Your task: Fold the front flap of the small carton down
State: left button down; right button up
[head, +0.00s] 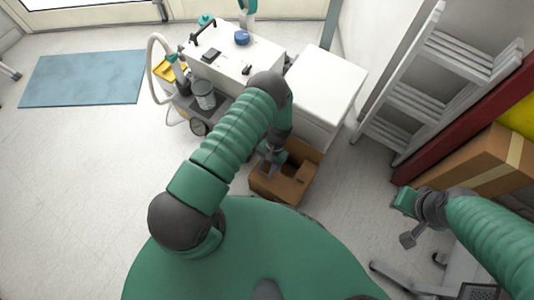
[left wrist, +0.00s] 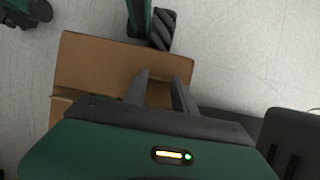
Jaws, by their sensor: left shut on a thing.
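The small carton (head: 284,187) is a brown open box on the floor, just beyond my green base in the head view. Its dark inside shows at the top. In the left wrist view a broad tan carton panel (left wrist: 105,60) lies beneath the fingers. My left gripper (head: 271,154) reaches down at the carton's upper left part. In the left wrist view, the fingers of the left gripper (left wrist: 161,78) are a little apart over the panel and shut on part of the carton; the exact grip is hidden. My right gripper (head: 408,239) hangs away to the right, its jaws unclear.
A white cabinet (head: 326,85) stands right behind the carton. A cart with a white-topped unit (head: 235,50) is at its left. A grey ladder (head: 425,85) and a larger taped carton (head: 480,165) are at the right. The floor at left is clear around a blue mat (head: 82,78).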

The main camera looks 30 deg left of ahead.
pick_arm(q)
jog(key=shift+f, duration=0.1)
jog(key=c, duration=1)
grip_release()
jog(key=p+v, duration=0.5)
jog(key=v, duration=1.2)
jog(key=shift+p, duration=0.3)
